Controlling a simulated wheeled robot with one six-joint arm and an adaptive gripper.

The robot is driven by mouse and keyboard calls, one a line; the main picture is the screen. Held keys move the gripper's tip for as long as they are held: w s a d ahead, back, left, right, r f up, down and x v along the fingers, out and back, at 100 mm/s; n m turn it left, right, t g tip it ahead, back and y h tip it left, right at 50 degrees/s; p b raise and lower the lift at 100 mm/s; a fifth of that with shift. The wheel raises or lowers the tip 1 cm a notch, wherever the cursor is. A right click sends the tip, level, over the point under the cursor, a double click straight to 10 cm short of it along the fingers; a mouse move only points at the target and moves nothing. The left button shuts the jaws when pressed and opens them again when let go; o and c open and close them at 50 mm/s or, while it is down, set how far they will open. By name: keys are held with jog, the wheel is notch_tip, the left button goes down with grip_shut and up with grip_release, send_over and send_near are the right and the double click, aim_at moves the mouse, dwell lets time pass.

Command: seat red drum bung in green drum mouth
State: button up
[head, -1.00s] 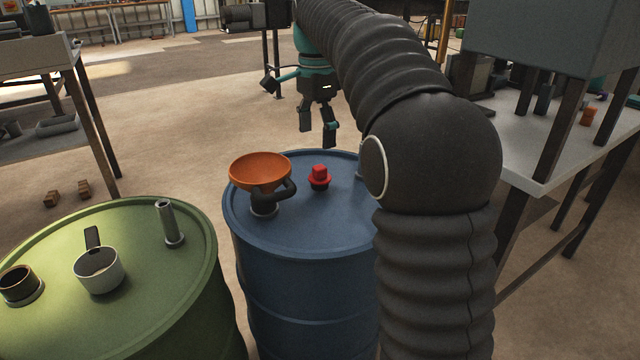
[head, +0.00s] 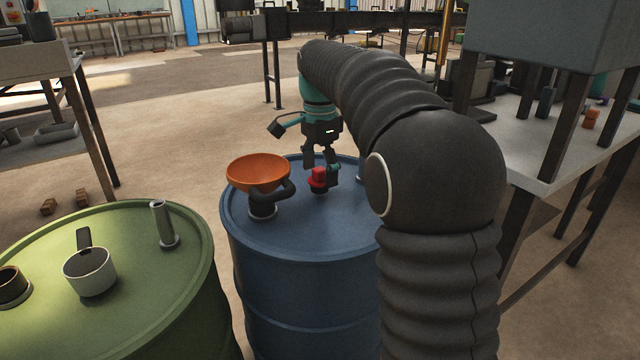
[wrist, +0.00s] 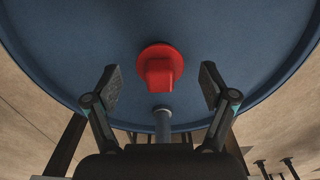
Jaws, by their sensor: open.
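The red drum bung (head: 318,178) stands on top of the blue drum (head: 290,232); it also shows in the wrist view (wrist: 158,68). My gripper (head: 321,168) is open, with its fingers around the bung. In the wrist view my gripper (wrist: 159,76) has one finger on each side of the bung, with a gap on both sides. The green drum (head: 185,292) stands at the lower left. A dark, open ring-shaped neck (head: 12,287) on its lid looks like the mouth, partly cut off by the picture's left edge.
A grey mug (head: 90,272) and an upright metal tube (head: 162,224) stand on the green drum. An orange funnel (head: 258,172) stands beside the bung on the blue drum. A post (wrist: 163,124) rises near the bung in the wrist view. A bench (head: 545,150) is at right.

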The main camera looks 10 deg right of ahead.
aim_at(324, 169)
jog(key=shift+c, duration=0.2)
grip_shut()
jog(key=shift+r, duration=0.45)
jog(key=r+p, duration=0.1)
jog(key=r, duration=0.1)
jog(key=r+p, duration=0.1)
jog(key=r, duration=0.1)
jog(key=shift+s+d, duration=0.15)
jog(key=shift+d, duration=0.25)
jog(key=s+d+r+p, duration=0.1)
jog(key=s+d+r, duration=0.4)
jog(key=d, duration=0.4)
jog(key=shift+d+r+p, duration=0.3)
jog(key=shift+r, duration=0.3)
